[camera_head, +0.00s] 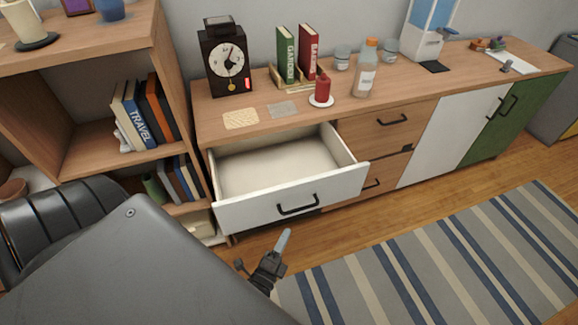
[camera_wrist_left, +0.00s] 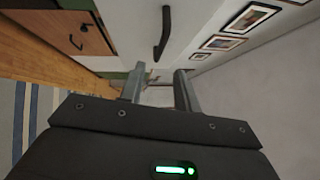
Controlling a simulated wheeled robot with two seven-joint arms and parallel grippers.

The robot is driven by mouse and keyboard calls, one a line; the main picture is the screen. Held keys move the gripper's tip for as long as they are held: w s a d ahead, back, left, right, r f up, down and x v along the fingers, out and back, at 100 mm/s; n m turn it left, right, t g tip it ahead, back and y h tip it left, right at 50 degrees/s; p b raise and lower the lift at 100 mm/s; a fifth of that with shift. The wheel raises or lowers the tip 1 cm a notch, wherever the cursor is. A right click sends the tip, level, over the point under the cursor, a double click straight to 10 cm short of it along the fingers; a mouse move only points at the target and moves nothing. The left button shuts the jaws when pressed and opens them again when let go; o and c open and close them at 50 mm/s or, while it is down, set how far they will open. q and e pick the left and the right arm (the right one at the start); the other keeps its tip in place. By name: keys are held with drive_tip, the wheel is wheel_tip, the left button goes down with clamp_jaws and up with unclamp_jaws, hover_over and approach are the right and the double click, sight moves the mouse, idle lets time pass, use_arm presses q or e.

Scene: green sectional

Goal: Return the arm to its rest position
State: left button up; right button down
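My left gripper (camera_head: 284,242) is low in front of the open white drawer (camera_head: 232,213) in the head view, below its black handle (camera_head: 298,204) and apart from it. In the left wrist view the two fingers of my left gripper (camera_wrist_left: 160,76) stand apart with nothing between them. A dark handle (camera_wrist_left: 163,34) on a white front shows beyond the fingertips. My left arm is partly hidden behind a large dark part of my body. My right gripper is not in view.
The pulled-out drawer juts from the wooden sideboard (camera_head: 440,84). A bookshelf (camera_head: 90,148) stands close on the left. A clock (camera_head: 227,62), books, a red candle (camera_head: 323,88) and a bottle (camera_head: 366,68) stand on top. The striped rug (camera_head: 430,265) is clear floor.

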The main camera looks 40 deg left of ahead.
use_arm(q)
drive_tip(key=shift+s, duration=0.1)
idle(0.6)
drive_tip(key=s+f+n+g+h, duration=0.1)
drive_tip(key=s+f+n+g, duration=0.3)
drive_tip(key=f, duration=0.8)
drive_tip(key=s+f+n+g+h, duration=0.25)
drive_tip(key=f+n+g, duration=0.2)
drive_tip(key=f, duration=0.65)
drive_tip(key=s+a+f+n+g, duration=0.2)
drive_tip(key=s+f+g, duration=0.3)
drive_tip(key=s, duration=0.6)
drive_tip(key=s+a+f+n+g+p, duration=0.1)
drive_tip(key=s+f+n+g, duration=0.3)
drive_tip(key=s+f, duration=0.5)
drive_tip(key=shift+s+a+f+g, duration=0.15)
drive_tip(key=shift+s+a+g, duration=0.3)
drive_tip(key=shift+s, duration=0.55)
drive_tip(key=shift+s+a+n, duration=0.1)
drive_tip(key=shift+n, duration=0.25)
